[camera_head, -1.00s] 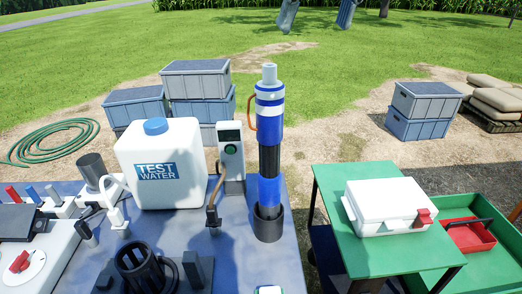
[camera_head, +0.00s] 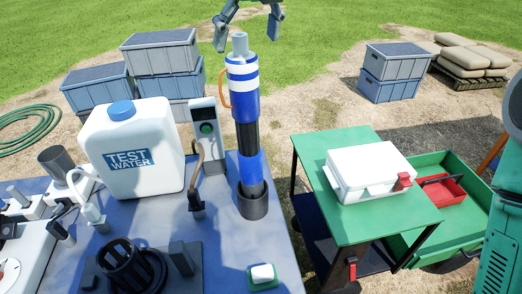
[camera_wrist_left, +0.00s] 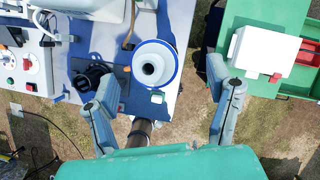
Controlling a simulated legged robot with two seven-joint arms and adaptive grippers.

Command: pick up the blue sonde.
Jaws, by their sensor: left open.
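The blue sonde (camera_head: 242,75) stands upright in a dark round holder (camera_head: 253,203) on the blue table. It has white bands, a black middle section, a grey top and an orange handle on its left side. My left gripper (camera_head: 248,36) is open and empty at the top of the head view, by the sonde's grey top. In the left wrist view, the sonde's round top (camera_wrist_left: 152,64) shows from above, between and beyond the spread fingers (camera_wrist_left: 157,88), without visible contact. My right gripper is not in view.
A white test water jug (camera_head: 132,150) and a grey meter (camera_head: 206,130) stand left of the sonde. A black ring holder (camera_head: 128,264) is in front. A green cart (camera_head: 375,210) with a white case (camera_head: 372,172) is on the right. Stacked crates (camera_head: 165,60) stand behind.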

